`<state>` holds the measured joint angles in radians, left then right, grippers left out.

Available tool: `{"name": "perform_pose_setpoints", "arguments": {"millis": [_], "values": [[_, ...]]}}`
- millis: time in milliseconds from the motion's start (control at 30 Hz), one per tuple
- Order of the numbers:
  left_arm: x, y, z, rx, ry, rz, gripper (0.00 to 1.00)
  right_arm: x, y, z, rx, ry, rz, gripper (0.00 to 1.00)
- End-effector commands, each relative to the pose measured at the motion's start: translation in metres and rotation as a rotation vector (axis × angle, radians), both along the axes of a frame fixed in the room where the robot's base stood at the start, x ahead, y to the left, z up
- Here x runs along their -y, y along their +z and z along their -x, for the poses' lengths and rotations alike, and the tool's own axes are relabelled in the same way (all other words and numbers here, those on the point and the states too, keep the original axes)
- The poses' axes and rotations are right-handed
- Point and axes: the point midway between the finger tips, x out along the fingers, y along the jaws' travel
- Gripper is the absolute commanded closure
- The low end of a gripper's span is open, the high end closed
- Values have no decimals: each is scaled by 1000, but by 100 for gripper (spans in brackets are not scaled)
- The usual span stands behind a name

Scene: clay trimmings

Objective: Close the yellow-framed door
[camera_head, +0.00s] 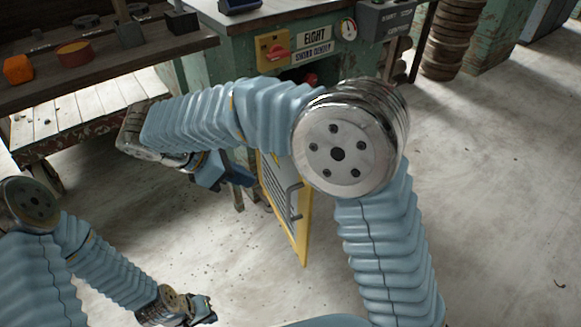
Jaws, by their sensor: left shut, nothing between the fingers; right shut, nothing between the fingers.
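The yellow-framed door (302,240) stands open below the front of a green machine (222,62). It has a pale panel with grey bars and a yellow edge. My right arm crosses in front of the machine and hides much of the opening and the door's upper part. My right gripper (236,178) is shut and empty, just left of the door; I cannot tell whether it touches it. My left gripper (207,312) is shut and empty, low in the picture, well apart from the door.
A dark shelf (120,55) with an orange block (17,69) and small items is at the upper left, above a white plank cart (70,122). A stack of round discs (452,40) stands at the upper right. The floor (490,200) on the right is clear.

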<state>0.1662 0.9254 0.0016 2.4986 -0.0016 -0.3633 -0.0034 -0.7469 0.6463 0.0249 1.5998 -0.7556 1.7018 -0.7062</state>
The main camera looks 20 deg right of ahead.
Motion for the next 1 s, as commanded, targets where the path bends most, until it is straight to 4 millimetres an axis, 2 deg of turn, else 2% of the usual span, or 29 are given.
{"name": "perform_pose_setpoints", "arguments": {"millis": [33,100,233,367,767,1000], "values": [[0,-2,0,1,0,-1,100,-3,21,4,16,16,37,100],[-1,-2,0,0,1,-1,100,-4,42,9,26,25,82,100],[-1,-4,0,1,2,-2,100,0,53,12,29,28,114,100],[-2,-9,-1,1,4,-3,100,12,41,10,27,26,115,100],[-4,-26,-2,2,7,-5,100,73,-17,2,26,24,113,100],[-4,-28,-1,1,7,-4,100,103,-13,-3,28,24,112,100]]}}
